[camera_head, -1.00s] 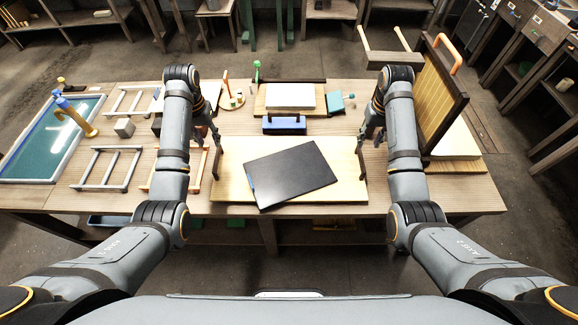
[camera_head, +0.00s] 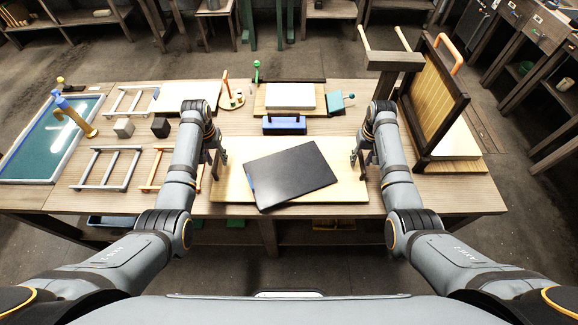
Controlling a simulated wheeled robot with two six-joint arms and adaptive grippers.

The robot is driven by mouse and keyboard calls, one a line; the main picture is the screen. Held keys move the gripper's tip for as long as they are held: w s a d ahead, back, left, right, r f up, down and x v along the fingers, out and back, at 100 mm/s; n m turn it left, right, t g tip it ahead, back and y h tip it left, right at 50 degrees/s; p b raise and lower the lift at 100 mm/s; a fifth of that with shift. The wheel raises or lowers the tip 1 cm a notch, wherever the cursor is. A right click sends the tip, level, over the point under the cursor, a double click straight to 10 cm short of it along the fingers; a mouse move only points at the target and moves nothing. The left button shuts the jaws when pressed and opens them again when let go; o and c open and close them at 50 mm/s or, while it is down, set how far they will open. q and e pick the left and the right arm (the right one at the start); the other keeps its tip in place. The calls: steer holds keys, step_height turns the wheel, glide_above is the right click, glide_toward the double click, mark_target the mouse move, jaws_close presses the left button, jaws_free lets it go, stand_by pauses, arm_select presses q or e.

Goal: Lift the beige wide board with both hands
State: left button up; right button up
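The beige wide board (camera_head: 228,188) lies flat on the wooden table in front of me. A dark flat panel (camera_head: 292,174) rests slantwise on it and hides much of its middle. My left gripper (camera_head: 216,160) hangs at the board's left end, fingers pointing down and apart. My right gripper (camera_head: 363,158) hangs at the board's right end, fingers also apart. Both look open. Whether any fingertip touches the board I cannot tell.
Behind the board stand a blue block-like tool (camera_head: 284,125) and a white slab (camera_head: 290,96). A framed ribbed panel (camera_head: 436,100) leans upright at the right. Metal frames (camera_head: 107,168) and a teal-bottomed tray (camera_head: 45,150) lie at the left.

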arm_select(q)
steer(key=shift+c, duration=0.4)
arm_select(e)
steer(key=shift+c, duration=0.4)
arm_select(q)
jaws_close()
arm_select(e)
jaws_close()
arm_select(q)
steer(key=shift+r, duration=0.1)
